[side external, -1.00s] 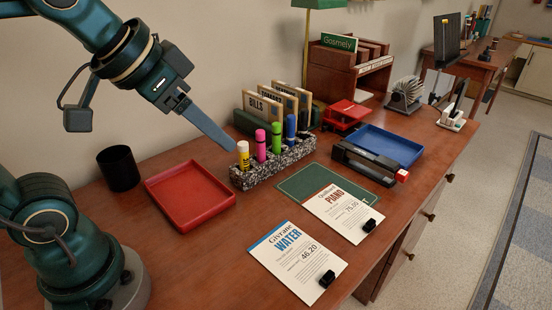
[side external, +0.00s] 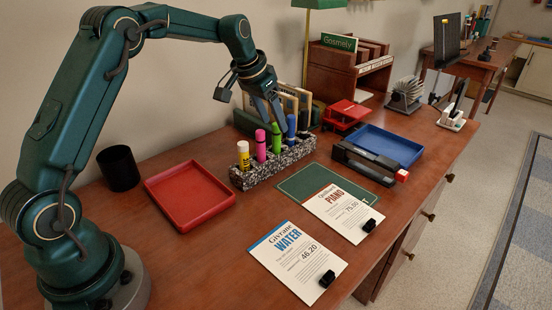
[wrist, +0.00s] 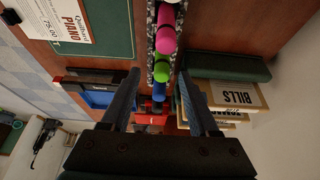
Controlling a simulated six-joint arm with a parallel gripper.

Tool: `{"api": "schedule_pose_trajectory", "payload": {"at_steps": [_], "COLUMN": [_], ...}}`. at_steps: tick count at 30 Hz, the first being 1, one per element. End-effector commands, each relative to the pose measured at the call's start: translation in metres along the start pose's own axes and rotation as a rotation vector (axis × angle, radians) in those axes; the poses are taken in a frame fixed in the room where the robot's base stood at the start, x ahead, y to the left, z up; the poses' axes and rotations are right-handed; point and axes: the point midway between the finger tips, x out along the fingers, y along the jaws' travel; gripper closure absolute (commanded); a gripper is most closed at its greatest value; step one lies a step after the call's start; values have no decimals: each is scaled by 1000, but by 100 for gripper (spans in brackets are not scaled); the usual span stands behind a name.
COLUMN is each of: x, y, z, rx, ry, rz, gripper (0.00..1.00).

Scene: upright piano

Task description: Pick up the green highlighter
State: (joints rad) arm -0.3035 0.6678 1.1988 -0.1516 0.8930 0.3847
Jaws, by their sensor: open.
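The green highlighter (side external: 276,141) stands upright in a speckled holder (side external: 246,180) between a pink highlighter (side external: 261,146) and a blue one (side external: 291,126). In the wrist view the green highlighter (wrist: 161,68) shows from above, ahead of and between my finger tips, with nothing gripped. My gripper (side external: 275,118) is open above the holder, close to the green and blue highlighters; it also shows in the wrist view (wrist: 157,85). The blue highlighter (wrist: 159,92) lies between the fingers in that view. Whether a finger touches any highlighter I cannot tell.
A yellow glue stick (side external: 243,156) stands at the holder's near end. Wooden file dividers (wrist: 225,95) stand close behind the holder, beside one finger. A red tray (side external: 190,195), blue tray (side external: 385,145), black stapler (side external: 363,163) and bill cards (side external: 297,262) lie around it.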

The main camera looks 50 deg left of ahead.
Motion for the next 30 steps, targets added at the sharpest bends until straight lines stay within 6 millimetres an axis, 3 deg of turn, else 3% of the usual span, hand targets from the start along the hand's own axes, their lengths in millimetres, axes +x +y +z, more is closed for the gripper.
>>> {"api": "schedule_pose_trajectory", "payload": {"at_steps": [13, 24, 29, 30], "x": [49, 55, 54, 54], "y": [-3, -3, -3, -3], "z": [4, 4, 4, 4], "rx": [-9, -8, -8, -8], "ry": [-13, -11, -11, -11], "rz": [1, 0, 0, 0], "gripper": [39, 39, 100, 100]}}
